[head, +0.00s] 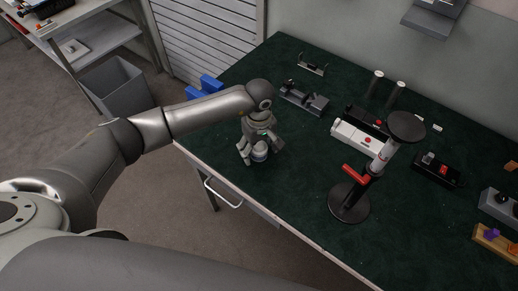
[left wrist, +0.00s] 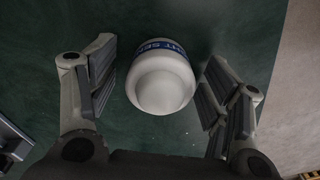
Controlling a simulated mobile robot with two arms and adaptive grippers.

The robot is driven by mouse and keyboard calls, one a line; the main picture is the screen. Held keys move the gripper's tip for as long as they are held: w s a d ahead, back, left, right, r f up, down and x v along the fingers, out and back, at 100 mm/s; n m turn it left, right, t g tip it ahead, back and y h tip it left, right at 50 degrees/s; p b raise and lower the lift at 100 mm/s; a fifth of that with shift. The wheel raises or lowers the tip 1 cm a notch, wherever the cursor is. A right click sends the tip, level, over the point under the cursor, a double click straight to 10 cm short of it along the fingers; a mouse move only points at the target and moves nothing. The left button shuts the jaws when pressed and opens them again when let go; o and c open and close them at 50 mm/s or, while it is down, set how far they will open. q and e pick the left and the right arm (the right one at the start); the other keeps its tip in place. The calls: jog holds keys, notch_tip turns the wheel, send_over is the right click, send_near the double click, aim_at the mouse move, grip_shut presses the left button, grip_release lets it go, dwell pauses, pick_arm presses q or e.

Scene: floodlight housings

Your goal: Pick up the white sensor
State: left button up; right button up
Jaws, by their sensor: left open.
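The white sensor (head: 260,153) stands on the dark green table top (head: 290,225) near its front left edge. It is rounded and white, with a blue lettered band. In the left wrist view the white sensor (left wrist: 161,80) lies between the two spread fingers of my left gripper (left wrist: 158,90), with a gap on each side. My left gripper (head: 261,154) is open and reaches down around it in the head view, hiding part of it. My right gripper is not in view.
A black round stand with a red handle (head: 349,203) rises right of the sensor. A white housing (head: 352,143), a grey fixture (head: 304,99) and a black box (head: 437,170) lie farther back. A grey bin (head: 117,88) stands on the floor. The table around the sensor is clear.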

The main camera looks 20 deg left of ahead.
pick_arm(q)
jog(key=shift+r, duration=0.1)
jog(key=c, duration=1.4)
jog(key=shift+o, duration=0.2)
